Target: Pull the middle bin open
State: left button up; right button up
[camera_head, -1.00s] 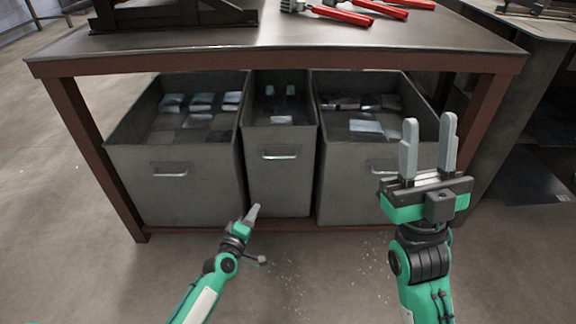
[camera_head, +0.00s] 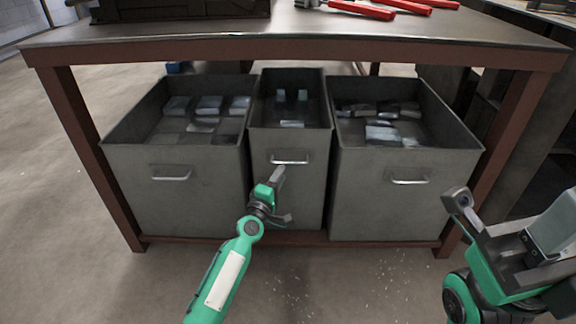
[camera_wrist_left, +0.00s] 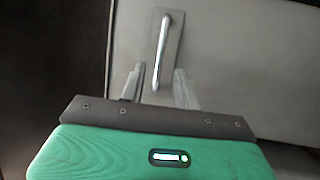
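The middle bin (camera_head: 288,200) is a narrow grey metal box under the bench, between two wider bins. Its silver bar handle (camera_head: 290,160) is on the front face. My left gripper (camera_head: 279,176) is just below and in front of this handle. In the left wrist view, its two fingers (camera_wrist_left: 159,80) are apart, with the near end of the handle (camera_wrist_left: 163,45) showing between the tips. Contact cannot be made out. My right gripper (camera_head: 508,215) is at the lower right, fingers apart and empty, in front of the right bin's side.
The left bin (camera_head: 185,205) and right bin (camera_head: 385,210) flank the middle one closely and hold metal pieces. The bench (camera_head: 300,48) overhangs them, with red-handled tools (camera_head: 362,10) on top. Floor in front is open.

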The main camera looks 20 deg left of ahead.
aim_at(288, 163)
pick_arm(q)
jog(key=shift+b+x, duration=0.7)
jog(key=shift+x, duration=2.45)
grip_shut()
